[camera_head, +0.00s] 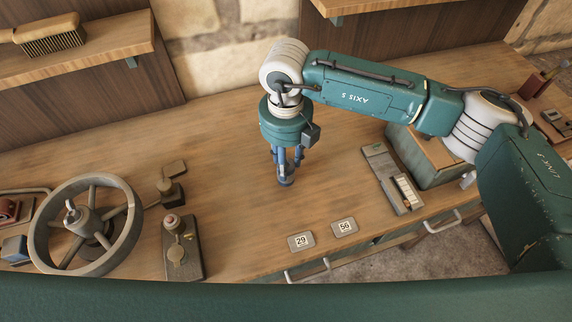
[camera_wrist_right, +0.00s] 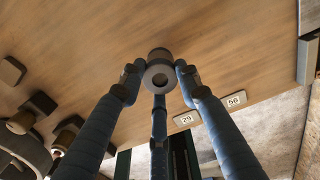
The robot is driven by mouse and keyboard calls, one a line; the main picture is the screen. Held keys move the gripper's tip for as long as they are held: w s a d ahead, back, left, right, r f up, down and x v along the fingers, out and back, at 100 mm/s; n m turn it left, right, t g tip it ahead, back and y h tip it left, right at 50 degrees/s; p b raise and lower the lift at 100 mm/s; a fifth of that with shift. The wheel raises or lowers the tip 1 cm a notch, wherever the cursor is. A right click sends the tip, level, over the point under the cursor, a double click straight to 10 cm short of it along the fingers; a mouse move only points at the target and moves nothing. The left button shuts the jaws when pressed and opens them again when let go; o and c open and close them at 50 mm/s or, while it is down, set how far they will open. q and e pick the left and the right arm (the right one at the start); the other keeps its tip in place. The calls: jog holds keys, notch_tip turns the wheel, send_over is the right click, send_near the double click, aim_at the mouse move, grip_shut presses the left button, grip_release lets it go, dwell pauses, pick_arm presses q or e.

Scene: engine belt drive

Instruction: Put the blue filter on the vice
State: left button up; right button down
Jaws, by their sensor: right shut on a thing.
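My right gripper (camera_head: 285,180) points down above the middle of the wooden bench. In the right wrist view its three blue-wrapped fingers (camera_wrist_right: 158,75) are closed around a small round part (camera_wrist_right: 159,76). This part has a grey ring-shaped end with a dark hole and a darker body; it may be the filter, but I cannot make out a clear blue on it. In the head view it is mostly hidden by the fingers. I cannot clearly pick out a vice. My left gripper is not in view.
A large handwheel (camera_head: 41,239) stands at the left, with a lever box (camera_head: 183,252) beside it. A red part (camera_head: 8,211) and a blue block (camera_head: 15,249) lie at the left edge. Number plates (camera_head: 301,241) lie near the front edge. A grey tray (camera_head: 381,164) lies right.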

notch_tip(320, 180, up, 19)
jog(key=b, duration=0.4)
